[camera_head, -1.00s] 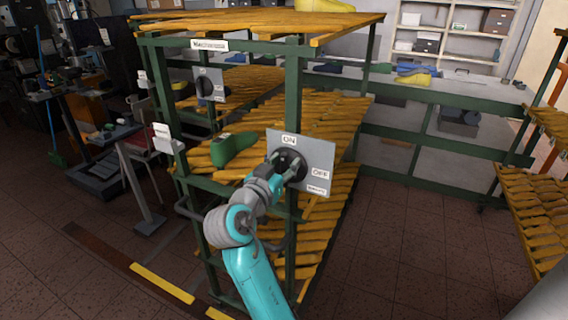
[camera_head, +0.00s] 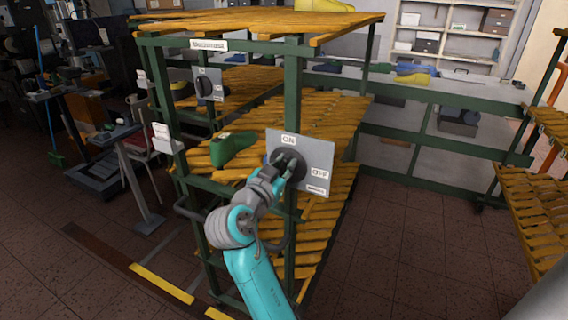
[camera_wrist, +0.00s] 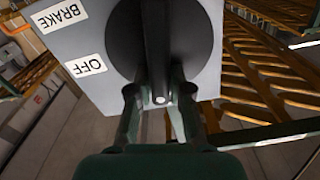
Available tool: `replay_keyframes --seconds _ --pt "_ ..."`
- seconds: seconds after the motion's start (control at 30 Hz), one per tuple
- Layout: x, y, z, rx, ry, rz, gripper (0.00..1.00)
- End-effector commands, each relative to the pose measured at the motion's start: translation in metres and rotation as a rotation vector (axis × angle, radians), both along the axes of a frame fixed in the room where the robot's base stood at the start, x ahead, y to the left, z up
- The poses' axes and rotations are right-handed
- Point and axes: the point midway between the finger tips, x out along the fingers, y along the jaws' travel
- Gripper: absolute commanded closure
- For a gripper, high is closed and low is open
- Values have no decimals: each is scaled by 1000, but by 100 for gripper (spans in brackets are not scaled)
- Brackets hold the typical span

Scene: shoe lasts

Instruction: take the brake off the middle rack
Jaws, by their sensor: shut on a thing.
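The grey brake plate (camera_head: 316,153) is fixed to the front post of the green-framed rack (camera_head: 293,95). It has an ON label (camera_head: 289,140) at its top left, an OFF label (camera_head: 320,172) at its right and a small label below. My gripper (camera_head: 284,163) is at the black round dial (camera_head: 299,168) and partly hides it. In the wrist view, my gripper's fingers (camera_wrist: 160,102) close on either side of the dial's black bar handle (camera_wrist: 158,55), which has a pale dot at its near end. The OFF and BRAKE labels appear upside down there.
A second grey plate with a black knob (camera_head: 205,88) is on the rack's left side. Another slatted rack (camera_head: 540,215) stands at the right, with clear floor between.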

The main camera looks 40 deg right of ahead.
Motion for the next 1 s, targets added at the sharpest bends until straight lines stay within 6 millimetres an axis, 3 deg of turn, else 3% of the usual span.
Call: replay_keyframes --seconds 1.0 --pt "-15 -5 -14 328 -898 -2 100"
